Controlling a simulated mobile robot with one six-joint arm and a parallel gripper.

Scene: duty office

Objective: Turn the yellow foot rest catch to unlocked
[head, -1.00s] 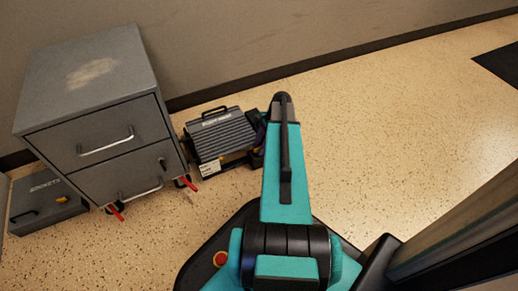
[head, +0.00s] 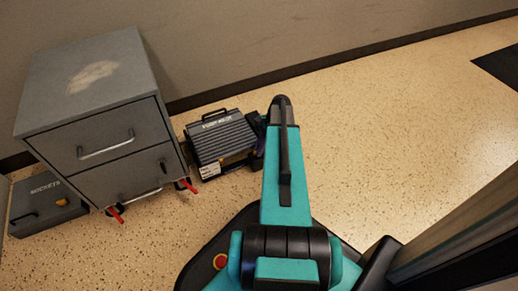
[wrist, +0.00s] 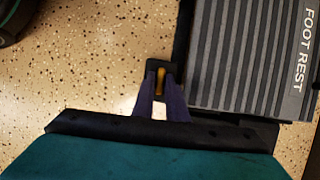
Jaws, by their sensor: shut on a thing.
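The foot rest (head: 222,143) is a dark grey, ribbed box with a handle, on the floor right of the drawer cabinet. In the wrist view its ribbed top (wrist: 240,55) fills the upper right, with "FOOT REST" lettering. The yellow catch (wrist: 160,80) sits on a dark mount beside the foot rest's left edge in that view. My gripper (wrist: 159,92) has its purple-grey fingers on either side of the catch and is shut on it. In the head view my arm hides the catch and most of the gripper.
A grey drawer cabinet (head: 85,70) with red caster levers stands close to the foot rest's left. A grey case marked "SOCKETS" (head: 45,205) lies further left. The wall is just behind. Speckled floor (head: 400,130) is open to the right.

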